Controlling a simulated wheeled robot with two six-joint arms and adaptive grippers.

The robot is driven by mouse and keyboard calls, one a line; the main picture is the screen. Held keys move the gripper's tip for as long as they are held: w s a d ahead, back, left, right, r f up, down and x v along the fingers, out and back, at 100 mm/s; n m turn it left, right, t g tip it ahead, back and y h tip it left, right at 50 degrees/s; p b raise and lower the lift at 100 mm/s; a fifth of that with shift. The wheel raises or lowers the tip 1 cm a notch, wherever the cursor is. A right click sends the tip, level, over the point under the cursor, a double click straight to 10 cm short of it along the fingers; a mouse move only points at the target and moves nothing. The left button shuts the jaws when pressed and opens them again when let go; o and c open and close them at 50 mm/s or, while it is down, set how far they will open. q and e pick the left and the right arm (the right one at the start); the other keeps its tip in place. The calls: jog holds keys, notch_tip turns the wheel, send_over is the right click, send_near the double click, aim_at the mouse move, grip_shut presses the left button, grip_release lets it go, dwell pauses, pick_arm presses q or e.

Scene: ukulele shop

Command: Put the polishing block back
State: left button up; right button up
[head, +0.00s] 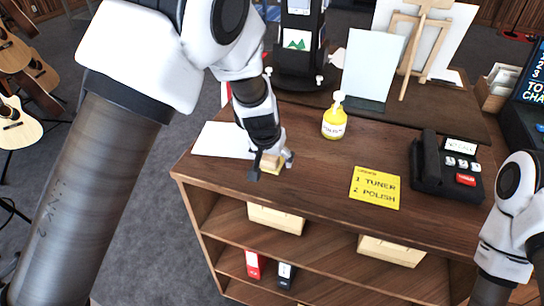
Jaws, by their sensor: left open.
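A small tan and yellow block (271,163), which looks like the polishing block, sits on the wooden counter (315,175) near its front left edge. My left gripper (269,170) is right over it, pointing down, with its fingers open around or beside the block; the fingers partly hide it. I cannot tell whether they touch it. A yellow polish bottle (334,122) with a white top stands upright behind and to the right. My right arm shows at the right edge, but its gripper is out of view.
A white sheet (222,140) lies left of the block. A yellow note (375,188) reading "1 TUNER 2 POLISH" lies to the right, then a black telephone-like device (445,168). A mirror-like panel (372,65) and easel stand behind. Shelves below hold boxes.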

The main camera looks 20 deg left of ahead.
pick_arm(q)
jog(key=shift+a+r, duration=0.1)
jog(key=shift+r, duration=0.1)
jog(key=b+v, duration=0.2)
jog(key=v, duration=0.9)
jog(key=shift+r, duration=0.2)
jog(key=shift+s, duration=0.1)
jog(key=shift+s, duration=0.15)
